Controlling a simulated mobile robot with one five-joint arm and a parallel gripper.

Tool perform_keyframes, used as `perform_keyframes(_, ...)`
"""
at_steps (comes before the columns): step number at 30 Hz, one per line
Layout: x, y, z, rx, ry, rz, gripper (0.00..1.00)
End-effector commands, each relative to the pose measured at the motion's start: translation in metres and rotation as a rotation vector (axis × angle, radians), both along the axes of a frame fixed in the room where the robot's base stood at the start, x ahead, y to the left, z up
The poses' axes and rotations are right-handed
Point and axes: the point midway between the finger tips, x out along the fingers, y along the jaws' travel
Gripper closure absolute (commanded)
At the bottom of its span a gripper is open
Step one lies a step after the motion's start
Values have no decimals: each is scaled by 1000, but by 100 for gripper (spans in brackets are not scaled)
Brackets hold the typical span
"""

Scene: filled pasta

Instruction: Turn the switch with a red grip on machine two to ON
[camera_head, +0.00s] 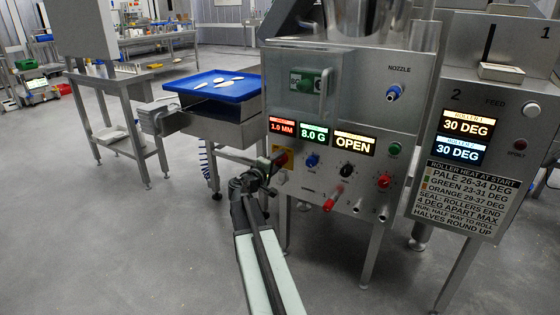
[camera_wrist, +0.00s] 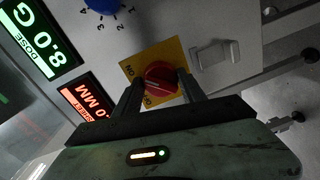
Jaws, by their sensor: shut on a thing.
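The switch's round red grip (camera_wrist: 162,76) sits on a square yellow plate (camera_wrist: 178,50) in the wrist view. The plate's lettering is partly legible, and I cannot tell which mark the grip points at. My gripper (camera_wrist: 160,86) has one finger on each side of the red grip and is shut on it. In the head view my gripper (camera_head: 270,164) is at the left edge of the metal machine's front panel (camera_head: 310,182). The yellow plate (camera_head: 284,157) shows there just behind it, with the grip mostly hidden.
Beside the switch are a blue knob (camera_head: 312,160), a black knob (camera_head: 346,170) and a red lever (camera_head: 332,198). Displays read 8.0 G (camera_head: 314,133) and OPEN (camera_head: 354,143). A blue tray (camera_head: 240,92) lies left. A panel marked 2 (camera_head: 480,115) stands right.

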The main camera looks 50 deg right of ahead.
Motion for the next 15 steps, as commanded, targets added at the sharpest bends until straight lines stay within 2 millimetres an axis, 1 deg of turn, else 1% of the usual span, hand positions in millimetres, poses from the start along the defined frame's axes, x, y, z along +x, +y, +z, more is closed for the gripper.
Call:
perform_keyframes(1,4,3,0,4,-11,11,93)
perform_keyframes(15,4,3,-1,10,-32,9,92)
